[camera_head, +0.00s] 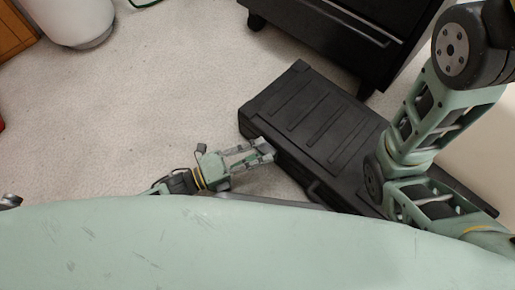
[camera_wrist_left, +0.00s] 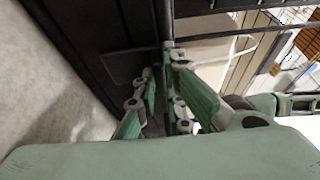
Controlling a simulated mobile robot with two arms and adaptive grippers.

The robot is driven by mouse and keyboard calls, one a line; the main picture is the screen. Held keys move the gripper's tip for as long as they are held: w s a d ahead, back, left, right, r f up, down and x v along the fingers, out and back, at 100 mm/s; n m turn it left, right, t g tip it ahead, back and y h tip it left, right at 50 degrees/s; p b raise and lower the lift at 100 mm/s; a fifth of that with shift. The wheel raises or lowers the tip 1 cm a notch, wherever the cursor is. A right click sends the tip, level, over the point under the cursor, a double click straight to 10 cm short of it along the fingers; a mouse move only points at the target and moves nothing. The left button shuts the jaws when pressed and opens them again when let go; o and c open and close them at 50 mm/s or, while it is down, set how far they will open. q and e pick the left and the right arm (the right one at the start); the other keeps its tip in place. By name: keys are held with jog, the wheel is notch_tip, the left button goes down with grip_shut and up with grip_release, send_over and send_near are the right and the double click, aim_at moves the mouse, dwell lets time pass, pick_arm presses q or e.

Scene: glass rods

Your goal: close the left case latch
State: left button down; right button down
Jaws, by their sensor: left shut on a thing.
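A long black case (camera_head: 312,112) lies shut on the floor, its ribbed lid facing up. It also shows as a dark surface in the left wrist view (camera_wrist_left: 95,45). My left gripper (camera_head: 268,151) is at the case's near long side, close to its left end. Its fingers are shut on a small dark part at the lid edge, which I take for the left case latch. The fingers mostly hide the latch, so its exact position cannot be told. The left wrist view shows the gripper's fingers (camera_wrist_left: 160,70) close together against the case. My right gripper is not in view.
A black wheeled cabinet (camera_head: 335,30) stands just behind the case. My right arm hangs over the case's right part. A white bin (camera_head: 78,20) and a wooden piece of furniture (camera_head: 14,32) stand at the far left. The carpet left of the case is clear.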

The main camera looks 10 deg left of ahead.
pick_arm(q)
jog(key=c, duration=2.1)
grip_release()
jog(key=v, duration=1.2)
jog(key=shift+r, duration=0.1)
